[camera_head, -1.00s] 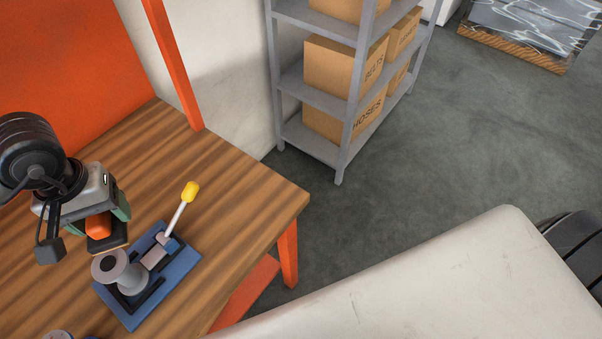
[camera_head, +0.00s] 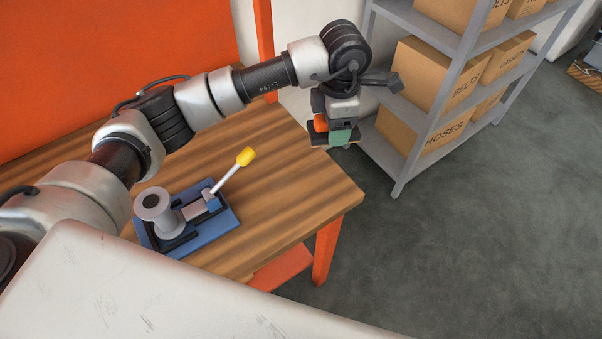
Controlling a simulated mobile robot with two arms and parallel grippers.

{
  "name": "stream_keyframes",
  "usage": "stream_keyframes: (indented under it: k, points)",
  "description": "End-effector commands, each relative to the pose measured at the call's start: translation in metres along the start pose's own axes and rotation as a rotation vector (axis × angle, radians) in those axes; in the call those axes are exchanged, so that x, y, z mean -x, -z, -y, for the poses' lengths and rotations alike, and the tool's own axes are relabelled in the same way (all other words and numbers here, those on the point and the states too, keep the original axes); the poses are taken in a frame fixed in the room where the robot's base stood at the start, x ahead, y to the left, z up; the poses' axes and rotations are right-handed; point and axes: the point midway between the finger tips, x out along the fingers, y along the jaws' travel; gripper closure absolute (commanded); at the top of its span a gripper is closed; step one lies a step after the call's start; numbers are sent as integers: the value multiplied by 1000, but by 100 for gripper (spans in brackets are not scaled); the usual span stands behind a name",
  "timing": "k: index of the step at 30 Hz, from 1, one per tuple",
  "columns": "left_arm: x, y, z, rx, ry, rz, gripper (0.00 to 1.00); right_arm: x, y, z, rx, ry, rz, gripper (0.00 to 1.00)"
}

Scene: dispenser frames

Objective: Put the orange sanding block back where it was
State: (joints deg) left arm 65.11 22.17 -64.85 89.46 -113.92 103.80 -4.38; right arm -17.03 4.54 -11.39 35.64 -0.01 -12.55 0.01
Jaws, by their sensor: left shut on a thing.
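An orange sanding block (camera_head: 320,124) is in my left gripper (camera_head: 333,135), which is shut on it. The gripper is held up in the air near the table's far right corner, between the table and the shelf. Only part of the block shows, with a dark flat piece under it. My left arm reaches in from the left across the wooden table. My right gripper is not in view.
A blue fixture (camera_head: 215,222) with a grey spool and yellow-tipped lever stands on the wooden table (camera_head: 290,190). A grey shelf (camera_head: 400,176) holds cardboard boxes (camera_head: 434,76) on its levels. An orange panel (camera_head: 110,60) stands behind the table.

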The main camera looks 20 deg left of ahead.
Motion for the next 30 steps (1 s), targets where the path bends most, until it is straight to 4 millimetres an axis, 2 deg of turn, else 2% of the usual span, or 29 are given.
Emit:
stream_keyframes:
  k: [1, 6, 10, 15, 19, 30]
  points:
    - [-9, -10, 2, 114, 4, 1, 62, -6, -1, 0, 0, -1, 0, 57]
    - [-24, -32, 4, 499, 3, -1, 62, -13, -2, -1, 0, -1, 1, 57]
    - [-32, -43, 7, 700, 1, -1, 63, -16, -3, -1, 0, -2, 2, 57]
    - [-37, -46, 8, 827, 1, -2, 63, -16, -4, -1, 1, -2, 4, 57]
    - [-46, -30, 3, 849, 0, -6, 63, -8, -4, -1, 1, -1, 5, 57]
    - [-93, 48, -17, 845, -1, -6, 63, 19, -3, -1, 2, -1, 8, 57]
